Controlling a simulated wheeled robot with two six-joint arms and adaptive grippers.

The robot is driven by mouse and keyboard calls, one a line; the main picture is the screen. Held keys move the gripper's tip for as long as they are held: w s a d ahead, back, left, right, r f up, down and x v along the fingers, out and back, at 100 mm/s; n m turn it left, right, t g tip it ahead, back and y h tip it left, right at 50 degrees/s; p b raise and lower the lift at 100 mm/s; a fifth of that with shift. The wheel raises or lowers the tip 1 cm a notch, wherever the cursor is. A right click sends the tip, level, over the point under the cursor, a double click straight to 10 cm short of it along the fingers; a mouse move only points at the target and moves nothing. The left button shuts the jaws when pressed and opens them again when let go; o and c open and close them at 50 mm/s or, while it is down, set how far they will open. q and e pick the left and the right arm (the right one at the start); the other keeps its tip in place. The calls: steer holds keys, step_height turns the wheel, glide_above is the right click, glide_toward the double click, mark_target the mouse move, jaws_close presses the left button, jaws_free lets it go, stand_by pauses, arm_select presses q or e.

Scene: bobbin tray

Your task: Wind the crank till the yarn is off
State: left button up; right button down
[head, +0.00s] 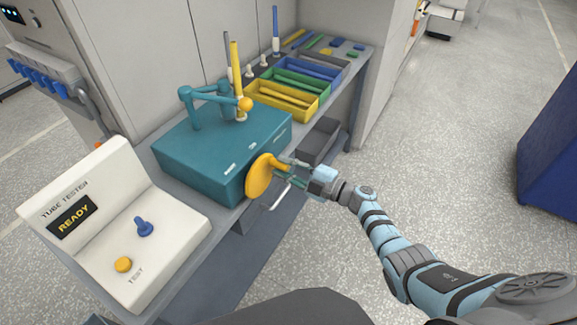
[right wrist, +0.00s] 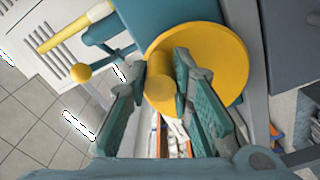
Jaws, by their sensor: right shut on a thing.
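The teal winder box (head: 215,150) stands on the bench, with a yellow crank disc (head: 259,178) on its front face. In the right wrist view the yellow disc (right wrist: 220,62) carries a short yellow handle (right wrist: 161,92). My right gripper (head: 287,174) is shut on this handle, one finger on each side; it also shows in the right wrist view (right wrist: 160,76). A yellow tube (head: 235,68) stands upright on the box, beside a teal arm (head: 205,92) ending in an orange ball (head: 245,104). I cannot make out separate yarn on the tube. My left gripper is out of view.
A white tube tester (head: 110,215) reading READY stands at the front left. Yellow (head: 290,108), green (head: 302,88) and blue bins with tubes line the bench behind the box. A dark empty tray (head: 318,142) sits right of the box.

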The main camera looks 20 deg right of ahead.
steer(key=shift+w+d+f+m, duration=0.1)
steer(key=shift+f+m, duration=0.2)
steer(key=shift+m, duration=0.4)
steer(key=shift+w+f+m, duration=0.1)
steer(key=shift+f+m, duration=0.15)
steer(key=shift+m, duration=0.45)
steer(key=c, duration=1.5)
jaws_free()
steer(key=shift+o, duration=0.4)
steer(key=shift+w+f, duration=0.1)
steer(key=shift+w, duration=0.05)
